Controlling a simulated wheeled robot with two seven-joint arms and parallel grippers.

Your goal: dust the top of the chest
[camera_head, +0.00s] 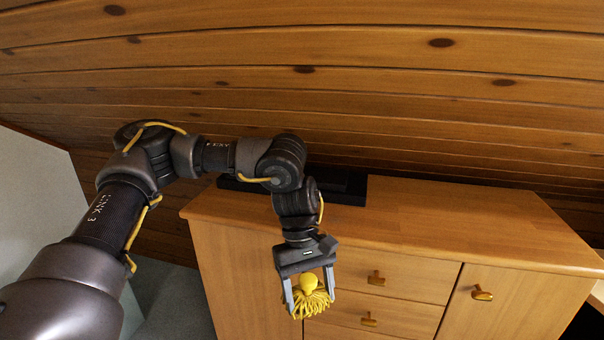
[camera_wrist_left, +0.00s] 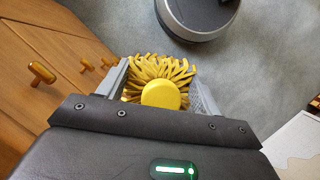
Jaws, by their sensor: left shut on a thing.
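The wooden chest (camera_head: 450,222) stands against the plank wall, with drawers and a door on its front. My left gripper (camera_head: 309,306) is shut on a yellow duster (camera_head: 311,301) with a round knob and a fringed head. The duster hangs in front of the chest's drawers, below the level of its top, and looks clear of the front. In the left wrist view the duster (camera_wrist_left: 162,92) sits between the two fingers, with the chest's front (camera_wrist_left: 50,60) at the left. My right gripper is not in view.
A black flat object (camera_head: 345,187) lies on the back left of the chest top, partly hidden by my arm. The rest of the top is clear. Drawer knobs (camera_head: 376,278) stick out near the gripper. A pale panel (camera_head: 35,190) stands at the left.

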